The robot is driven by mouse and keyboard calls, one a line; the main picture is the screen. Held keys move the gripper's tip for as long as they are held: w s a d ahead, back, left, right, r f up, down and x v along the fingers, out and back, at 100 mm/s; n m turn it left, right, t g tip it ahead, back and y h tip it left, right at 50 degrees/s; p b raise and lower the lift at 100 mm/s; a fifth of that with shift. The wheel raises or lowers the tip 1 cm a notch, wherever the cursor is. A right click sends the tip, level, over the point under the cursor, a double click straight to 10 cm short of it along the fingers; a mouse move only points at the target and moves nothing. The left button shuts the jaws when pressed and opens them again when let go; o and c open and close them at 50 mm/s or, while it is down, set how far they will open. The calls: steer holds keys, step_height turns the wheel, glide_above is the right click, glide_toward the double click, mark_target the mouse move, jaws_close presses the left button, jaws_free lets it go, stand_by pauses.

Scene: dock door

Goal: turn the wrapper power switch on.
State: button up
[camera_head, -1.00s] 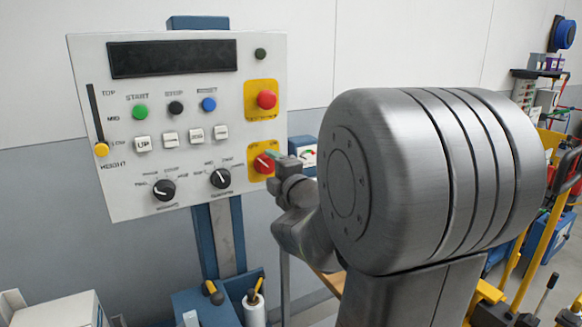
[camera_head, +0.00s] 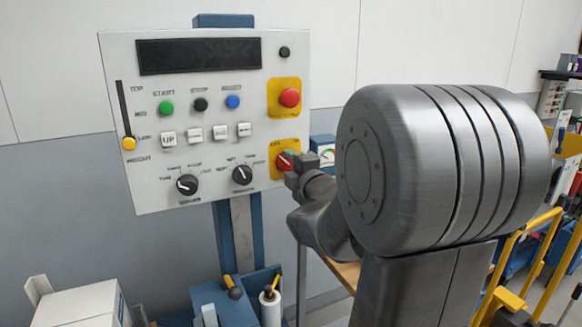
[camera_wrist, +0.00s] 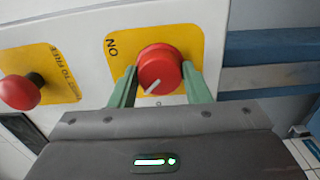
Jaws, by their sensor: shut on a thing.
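The wrapper control panel (camera_head: 150,95) is a light grey board on a blue post. Its power switch (camera_head: 284,161) is a red rotary knob on a yellow plate at the panel's lower right. In the wrist view the red knob (camera_wrist: 160,68) has a white pointer mark directed to the lower left, away from the "ON" lettering (camera_wrist: 112,46) on the yellow plate. My gripper (camera_wrist: 155,88) has its green fingers on either side of the knob, shut on it. In the head view my gripper (camera_head: 293,163) partly hides the knob.
A red mushroom button (camera_head: 290,97) on a yellow plate sits just above the switch; it also shows in the wrist view (camera_wrist: 20,92). Two black dials (camera_head: 242,174) are left of the switch.

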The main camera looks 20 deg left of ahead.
steer(key=shift+f+m, duration=0.1)
steer(key=shift+m, duration=0.3)
steer(key=m+b, duration=0.1)
steer(key=m, duration=0.2)
steer(key=shift+b, duration=0.3)
steer(key=m, duration=0.9)
steer(key=shift+m+p, duration=0.35)
steer(key=shift+m, duration=0.05)
steer(key=shift+m+p, duration=0.45)
steer(key=shift+m, duration=1.85)
steer(key=o, duration=1)
steer(key=shift+d, duration=0.1)
